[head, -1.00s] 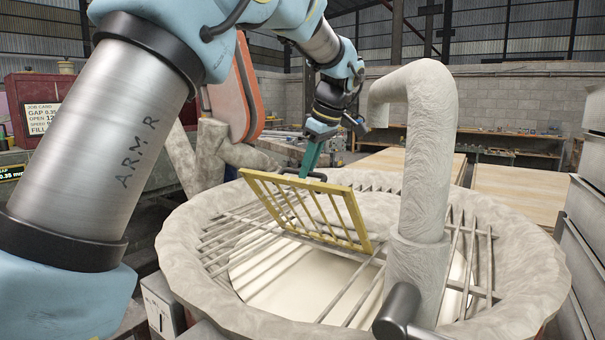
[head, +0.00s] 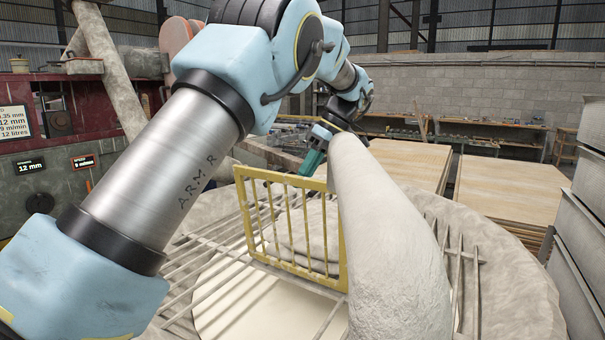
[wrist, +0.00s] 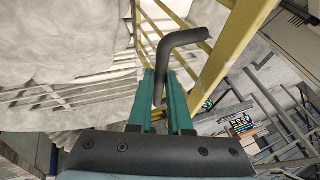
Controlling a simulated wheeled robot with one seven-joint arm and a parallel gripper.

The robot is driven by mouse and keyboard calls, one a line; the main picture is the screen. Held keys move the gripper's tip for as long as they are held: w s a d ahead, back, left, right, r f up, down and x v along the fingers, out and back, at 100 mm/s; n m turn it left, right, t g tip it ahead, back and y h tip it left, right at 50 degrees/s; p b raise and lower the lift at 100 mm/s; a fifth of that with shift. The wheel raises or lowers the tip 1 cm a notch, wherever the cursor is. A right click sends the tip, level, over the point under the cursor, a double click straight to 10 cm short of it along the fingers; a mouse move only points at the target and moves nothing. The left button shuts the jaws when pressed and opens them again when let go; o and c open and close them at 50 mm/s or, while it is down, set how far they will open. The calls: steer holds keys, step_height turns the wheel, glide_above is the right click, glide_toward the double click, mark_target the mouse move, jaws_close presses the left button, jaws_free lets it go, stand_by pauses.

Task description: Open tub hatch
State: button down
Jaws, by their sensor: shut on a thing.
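The tub hatch is a yellow barred frame (head: 285,177), standing steeply tilted, nearly upright, above the tub's grating. In the wrist view its yellow bars (wrist: 232,45) run close beyond my fingers. My gripper (head: 313,161) is behind the hatch's upper edge in the head view, partly hidden by the grey pipe. In the wrist view my teal fingers (wrist: 160,85) are shut on the dark bent handle (wrist: 186,38) of the hatch. The round grey tub (head: 510,285) has a rough rim and grating bars, with pale cream liquid (head: 245,305) below.
A thick grey pipe (head: 390,240) rises in front of the tub's middle, close to the hatch's right edge. Wood sheet stacks (head: 510,190) lie behind. Grey metal panels (head: 585,215) stand at right, a red machine (head: 50,110) at left.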

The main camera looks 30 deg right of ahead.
steer(key=shift+s+f, duration=0.15)
steer(key=shift+f, duration=0.2)
steer(key=c, duration=1.1)
jaws_free()
steer(key=shift+d, duration=0.15)
steer(key=shift+c, duration=0.2)
steer(key=o, duration=0.3)
steer(key=shift+r, duration=0.15)
steer(key=v, duration=1)
steer(key=shift+r, duration=0.35)
